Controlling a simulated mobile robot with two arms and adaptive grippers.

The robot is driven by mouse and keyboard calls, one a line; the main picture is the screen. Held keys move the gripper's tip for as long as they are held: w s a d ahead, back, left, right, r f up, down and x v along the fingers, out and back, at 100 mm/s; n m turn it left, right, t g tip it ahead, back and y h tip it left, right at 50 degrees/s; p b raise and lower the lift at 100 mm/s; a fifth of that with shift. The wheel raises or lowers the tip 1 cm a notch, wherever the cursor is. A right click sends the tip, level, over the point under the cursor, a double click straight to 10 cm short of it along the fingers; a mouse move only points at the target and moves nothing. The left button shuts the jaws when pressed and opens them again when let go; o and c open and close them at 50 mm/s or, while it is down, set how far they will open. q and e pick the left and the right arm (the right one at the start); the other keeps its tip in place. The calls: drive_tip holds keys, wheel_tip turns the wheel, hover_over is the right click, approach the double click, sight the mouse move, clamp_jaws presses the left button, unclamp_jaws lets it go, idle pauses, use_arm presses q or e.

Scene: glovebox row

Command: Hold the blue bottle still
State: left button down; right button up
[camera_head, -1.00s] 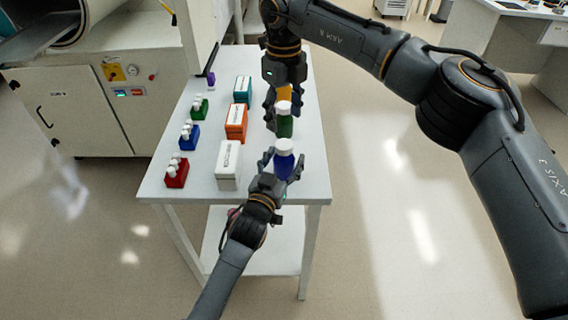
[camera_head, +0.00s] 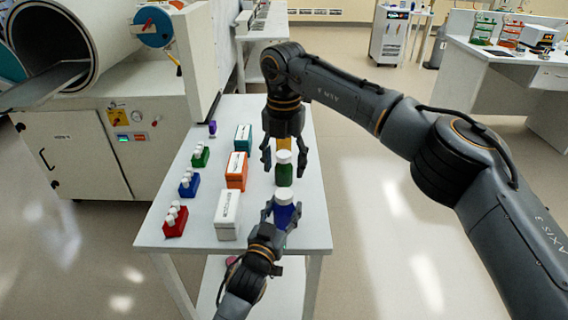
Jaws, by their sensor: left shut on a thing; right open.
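The blue bottle (camera_head: 284,211) with a white cap stands upright near the front right of the white table. My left gripper (camera_head: 284,208) is shut on it, with fingers around its body. A green bottle (camera_head: 284,175) with a white cap stands just behind it. My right gripper (camera_head: 283,160) is open and points down from above, its fingers spread to either side behind the green bottle. A yellow-orange thing (camera_head: 284,143) shows between those fingers, partly hidden by the green bottle's cap.
On the table (camera_head: 180,238) stand a white box (camera_head: 227,216), an orange box (camera_head: 236,172) and a teal box (camera_head: 243,138). Left of them are red (camera_head: 175,222), blue (camera_head: 189,184) and green (camera_head: 200,156) racks with white-capped vials. A glovebox cabinet (camera_head: 75,160) stands at left.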

sight(284, 193)
drive_tip(key=m, duration=0.4)
drive_tip(key=shift+m, duration=0.3)
drive_tip(key=m, duration=0.5)
drive_tip(key=shift+f+m, duration=0.1)
drive_tip(key=shift+m, duration=0.2)
drive_tip(key=shift+f, duration=3.9)
